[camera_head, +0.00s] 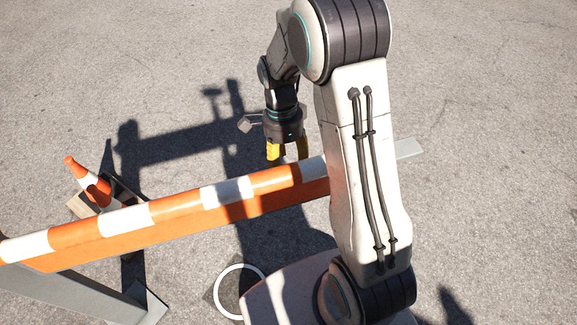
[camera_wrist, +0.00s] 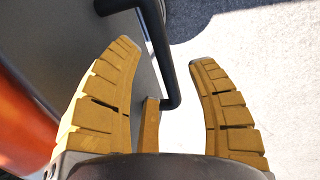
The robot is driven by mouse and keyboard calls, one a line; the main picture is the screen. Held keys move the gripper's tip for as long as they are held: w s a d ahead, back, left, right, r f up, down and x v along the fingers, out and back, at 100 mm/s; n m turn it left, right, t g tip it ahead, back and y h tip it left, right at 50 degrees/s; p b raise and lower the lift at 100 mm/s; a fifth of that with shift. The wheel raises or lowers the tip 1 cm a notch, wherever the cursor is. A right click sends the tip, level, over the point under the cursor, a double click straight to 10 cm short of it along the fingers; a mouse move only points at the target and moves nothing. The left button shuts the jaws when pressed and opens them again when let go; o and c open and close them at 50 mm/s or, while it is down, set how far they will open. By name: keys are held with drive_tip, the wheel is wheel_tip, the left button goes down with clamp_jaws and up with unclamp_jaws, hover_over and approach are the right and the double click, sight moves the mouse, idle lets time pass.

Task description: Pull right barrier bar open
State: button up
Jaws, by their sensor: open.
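The barrier bar (camera_head: 155,212) is striped orange and white and runs across the head view from the lower left up to the right, partly hidden behind my arm. A grey end piece (camera_head: 408,148) shows to the right of my arm. My gripper (camera_head: 288,156) points down, open, at the bar's far upper edge. In the wrist view, a black bent handle (camera_wrist: 166,60) on a grey panel (camera_wrist: 70,35) lies between the open yellow fingers (camera_wrist: 164,53). The fingers are not closed on it; contact is unclear. An orange surface (camera_wrist: 22,125) shows at the left edge.
Grey barrier legs (camera_head: 85,295) stand at lower left. A white ring mark (camera_head: 221,305) is on the ground near my base. The asphalt beyond the bar is mostly clear, with shadows.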

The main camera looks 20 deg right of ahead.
drive_tip(key=shift+s+f, duration=0.15)
drive_tip(key=shift+f, duration=0.6)
drive_tip(key=shift+s+f, duration=0.15)
drive_tip(key=shift+f, duration=0.6)
drive_tip(key=shift+c, duration=0.4)
clamp_jaws()
